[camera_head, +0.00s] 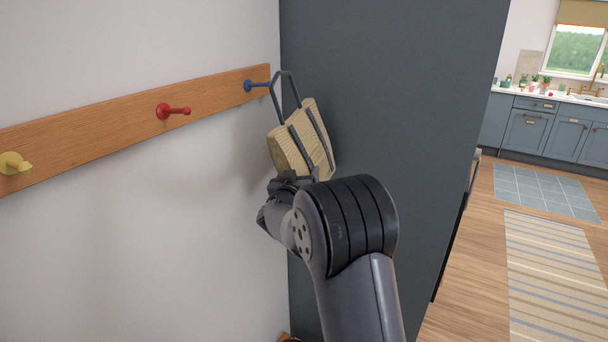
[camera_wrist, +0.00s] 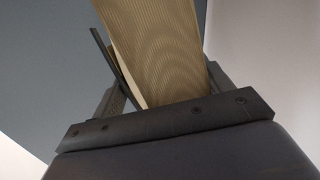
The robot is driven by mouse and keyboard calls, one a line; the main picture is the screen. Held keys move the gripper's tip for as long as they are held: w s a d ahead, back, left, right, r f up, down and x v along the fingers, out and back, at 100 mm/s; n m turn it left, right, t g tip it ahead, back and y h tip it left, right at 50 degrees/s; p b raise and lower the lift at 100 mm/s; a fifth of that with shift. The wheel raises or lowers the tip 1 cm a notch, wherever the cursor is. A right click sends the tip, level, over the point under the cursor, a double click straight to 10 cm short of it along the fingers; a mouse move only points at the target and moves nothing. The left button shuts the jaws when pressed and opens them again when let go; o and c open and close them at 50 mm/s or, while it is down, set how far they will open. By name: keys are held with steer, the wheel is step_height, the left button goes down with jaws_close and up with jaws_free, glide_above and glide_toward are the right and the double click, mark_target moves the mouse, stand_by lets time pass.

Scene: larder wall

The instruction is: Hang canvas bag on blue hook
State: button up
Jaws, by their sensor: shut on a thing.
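The canvas bag (camera_head: 289,150) is tan with dark straps and a dark handle loop standing up above it. The blue hook (camera_head: 252,86) is at the right end of the wooden rail. The top of the handle is beside the hook's tip in the head view; I cannot tell whether the loop is around the peg. My gripper (camera_head: 293,180) is below the bag and shut on its lower part. In the wrist view the bag (camera_wrist: 160,50) rises between the gripper's fingers (camera_wrist: 165,95). The bag is tilted a little.
A red hook (camera_head: 172,111) and a yellow hook (camera_head: 14,163) sit on the wooden rail (camera_head: 90,125) to the left. A dark grey panel (camera_head: 400,100) stands close behind and right of the bag. Open floor with a striped rug (camera_head: 550,270) lies to the right.

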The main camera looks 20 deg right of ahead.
steer(key=shift+w+a+p, duration=0.55)
steer(key=shift+w+a, duration=0.85)
steer(key=shift+a, duration=0.1)
steer(key=shift+w+a+f, duration=0.2)
steer(key=shift+w+f, duration=0.05)
steer(key=shift+f, duration=0.2)
steer(key=shift+w+a+f, duration=0.2)
steer(key=shift+f, duration=0.2)
steer(key=shift+f, duration=0.1)
